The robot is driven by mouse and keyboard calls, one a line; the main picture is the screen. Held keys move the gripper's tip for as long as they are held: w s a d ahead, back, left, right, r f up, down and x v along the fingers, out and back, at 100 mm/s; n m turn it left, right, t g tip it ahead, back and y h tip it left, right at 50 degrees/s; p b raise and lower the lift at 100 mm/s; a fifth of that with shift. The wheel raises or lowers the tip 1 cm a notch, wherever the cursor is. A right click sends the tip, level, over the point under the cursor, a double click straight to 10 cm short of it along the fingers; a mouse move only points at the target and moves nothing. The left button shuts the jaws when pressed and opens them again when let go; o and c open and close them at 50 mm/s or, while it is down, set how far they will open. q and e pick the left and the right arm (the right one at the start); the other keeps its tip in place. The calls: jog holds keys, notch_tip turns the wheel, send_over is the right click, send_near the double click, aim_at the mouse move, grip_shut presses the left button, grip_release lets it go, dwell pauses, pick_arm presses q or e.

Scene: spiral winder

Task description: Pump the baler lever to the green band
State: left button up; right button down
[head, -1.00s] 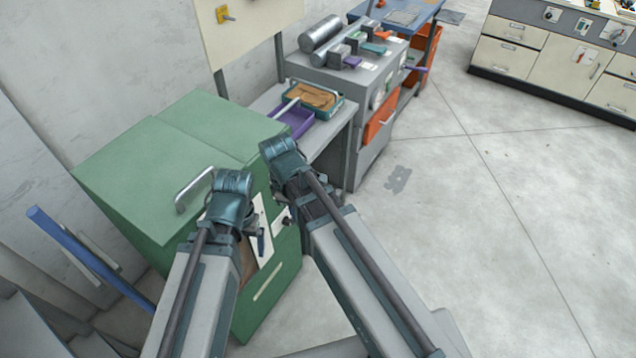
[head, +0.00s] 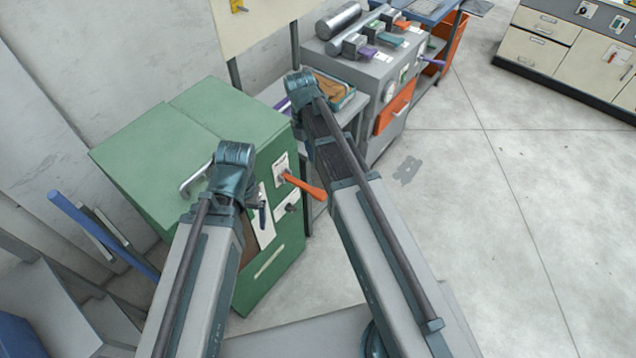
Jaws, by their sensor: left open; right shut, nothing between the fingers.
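The green baler cabinet (head: 150,160) stands at the left, with a grey bar handle on its lid. An orange lever (head: 308,188) sticks out from a white plate (head: 281,164) on its front, pointing right and slightly down. Below it are a dark knob (head: 292,208) and a white panel (head: 265,228). I cannot make out a green band. My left gripper (head: 262,218) hangs open in front of the cabinet, left of the lever and apart from it. My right arm reaches past the lever's right side; its gripper is hidden behind the arm.
Behind the baler, a bench holds a teal tray (head: 346,98) with brown contents. A grey machine (head: 372,75) with coloured levers stands beyond it. A blue bar (head: 100,235) leans at the left. The floor at the right is clear.

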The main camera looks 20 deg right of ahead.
aim_at(319, 192)
dwell(0.3)
jog(key=f+b, duration=0.4)
jog(key=s+f+b, duration=0.1)
jog(key=f+b, duration=0.4)
jog(key=d+f+b, duration=0.1)
jog(key=f+b, duration=0.4)
jog(key=shift+s, duration=0.3)
jog(key=shift+d, duration=0.1)
jog(key=shift+s+f+b, duration=0.2)
jog(key=shift+f+b, duration=0.1)
jog(key=shift+f, duration=0.05)
jog(key=f+t+y+b, duration=0.1)
jog(key=f+b, duration=0.1)
jog(key=f+t+y+b, duration=0.1)
jog(key=f+b, duration=0.1)
jog(key=f+t+b, duration=0.1)
jog(key=f+b, duration=0.1)
jog(key=b, duration=0.1)
jog(key=shift+s+d+f+y, duration=0.15)
jog(key=shift+s+d+y, duration=0.2)
jog(key=shift+d+y, duration=0.05)
jog(key=shift+b+x, duration=1.1)
jog(key=shift+b, duration=0.05)
jog(key=shift+s+f, duration=0.15)
jog(key=shift+s, duration=0.1)
